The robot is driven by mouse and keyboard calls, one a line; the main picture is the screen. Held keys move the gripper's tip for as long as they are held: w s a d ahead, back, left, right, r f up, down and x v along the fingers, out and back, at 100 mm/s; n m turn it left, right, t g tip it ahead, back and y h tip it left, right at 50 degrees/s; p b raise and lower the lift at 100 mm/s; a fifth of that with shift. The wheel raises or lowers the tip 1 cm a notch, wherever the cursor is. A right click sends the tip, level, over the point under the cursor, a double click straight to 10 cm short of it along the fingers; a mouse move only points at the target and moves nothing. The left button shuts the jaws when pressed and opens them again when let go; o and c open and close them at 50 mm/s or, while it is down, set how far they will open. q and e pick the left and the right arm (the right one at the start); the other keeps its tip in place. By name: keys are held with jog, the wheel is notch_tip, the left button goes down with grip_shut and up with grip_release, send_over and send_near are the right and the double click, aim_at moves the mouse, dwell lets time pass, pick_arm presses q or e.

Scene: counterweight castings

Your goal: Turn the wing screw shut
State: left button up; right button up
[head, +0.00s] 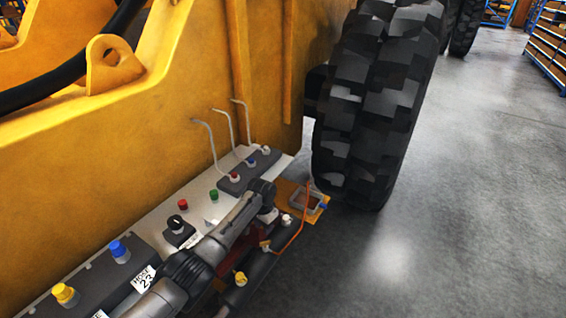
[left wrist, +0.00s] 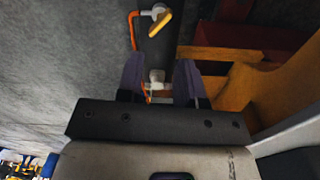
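My left gripper (left wrist: 158,82) is open, with two dark purple fingers spread apart. A small white fitting (left wrist: 156,77) shows in the gap between the fingers in the left wrist view; I cannot tell whether they touch it or how deep it lies. Beyond the fingertips is a yellow wing-shaped handle (left wrist: 160,23) on a white stem, beside an orange tube (left wrist: 133,30). I cannot tell for sure which piece is the wing screw. In the head view my left arm reaches over the panel and hides part of it; its fingers are not clear there. My right gripper is not in view.
A pale panel (head: 155,220) carries a blue knob (head: 119,250), a yellow knob (head: 65,294) and several buttons. The yellow machine (head: 215,75) and large tyre (head: 375,100) stand behind. Floor at right is clear.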

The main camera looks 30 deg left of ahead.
pick_arm(q)
jog(key=w+d+r+t, duration=0.1)
jog(key=r+t, duration=0.1)
jog(key=r, duration=0.6)
jog(key=w+d+r+t+y+p, duration=0.1)
jog(key=w+d+r+t, duration=0.1)
jog(key=r, duration=0.5)
jog(key=w+d+r+t+y, duration=0.1)
jog(key=r+t, duration=0.1)
jog(key=r, duration=0.6)
jog(key=shift+w+d+r+t, duration=0.35)
jog(key=shift+d+t, duration=0.05)
